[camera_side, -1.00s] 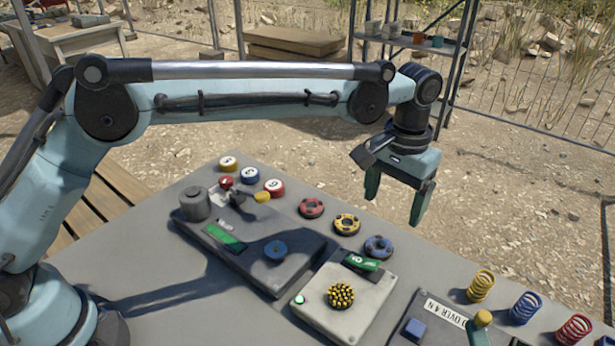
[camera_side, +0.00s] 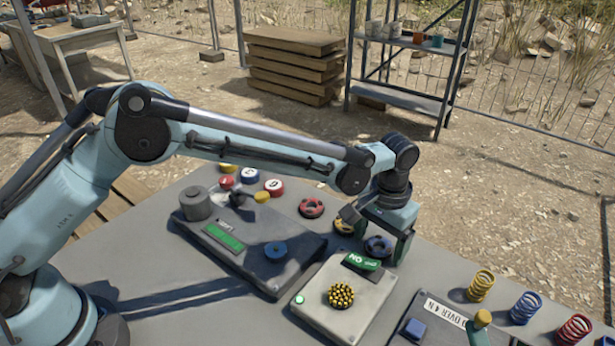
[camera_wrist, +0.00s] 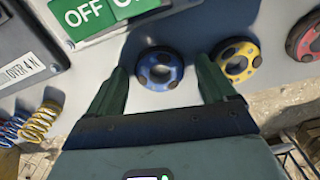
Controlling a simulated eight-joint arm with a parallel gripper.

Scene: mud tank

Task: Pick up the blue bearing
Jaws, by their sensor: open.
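The blue bearing (camera_side: 378,246) is a ring with dark round spots, lying flat on the grey table beside the yellow and red bearings. My gripper (camera_side: 385,250) is low over it, jaws open and empty. In the wrist view the blue bearing (camera_wrist: 159,69) lies between and just ahead of the two green fingers (camera_wrist: 160,85). The right finger is close to the yellow bearing (camera_wrist: 237,62). In the side view my gripper partly hides the blue and yellow bearings. I cannot tell whether the fingers touch the table.
The red bearing (camera_side: 311,208) lies farther left. Yellow, blue and red springs (camera_side: 526,307) stand at the right.

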